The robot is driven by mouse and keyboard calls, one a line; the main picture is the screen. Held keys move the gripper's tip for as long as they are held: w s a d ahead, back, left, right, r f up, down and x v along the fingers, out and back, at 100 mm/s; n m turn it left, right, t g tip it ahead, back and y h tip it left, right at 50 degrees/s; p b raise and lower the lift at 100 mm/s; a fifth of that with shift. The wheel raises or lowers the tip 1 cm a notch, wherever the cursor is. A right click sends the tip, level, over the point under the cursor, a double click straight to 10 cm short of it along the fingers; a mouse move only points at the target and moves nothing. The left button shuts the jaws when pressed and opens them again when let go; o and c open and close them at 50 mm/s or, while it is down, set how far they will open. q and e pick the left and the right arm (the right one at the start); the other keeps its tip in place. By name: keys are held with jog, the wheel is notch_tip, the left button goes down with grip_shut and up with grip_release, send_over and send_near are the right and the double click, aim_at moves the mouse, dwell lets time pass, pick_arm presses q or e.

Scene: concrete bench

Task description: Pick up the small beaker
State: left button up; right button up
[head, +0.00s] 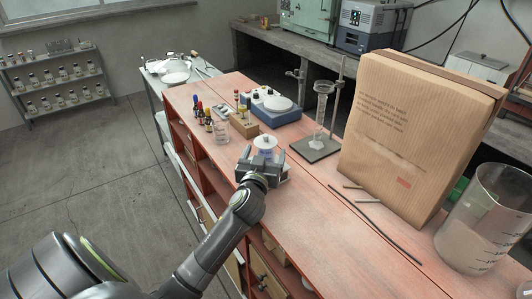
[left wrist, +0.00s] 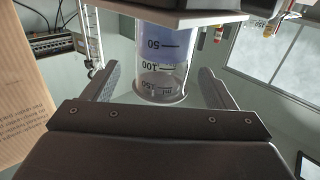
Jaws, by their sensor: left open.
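The small beaker (head: 265,144) stands on the red bench just beyond my left gripper (head: 261,159), which hides its lower part in the head view. In the left wrist view the beaker (left wrist: 163,68) appears upside down, as clear glass with dark graduation marks and bluish contents toward its base. It sits in the space between the two spread fingers of my left gripper (left wrist: 161,88). The gripper is open, with a visible gap between each finger and the glass. My right gripper is not in view.
A clear glass vessel (head: 221,132) and dropper bottles (head: 208,120) stand to the left. A blue device with a round plate (head: 270,105) is behind. A stand (head: 317,150), a paper bag (head: 405,140) and a large beaker (head: 484,220) are on the right.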

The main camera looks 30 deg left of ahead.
aim_at(264, 154)
pick_arm(q)
jog(key=shift+x, duration=1.5)
jog(key=shift+a, duration=0.1)
jog(key=c, duration=1.1)
jog(key=shift+c, duration=0.2)
jog(key=shift+r, duration=0.1)
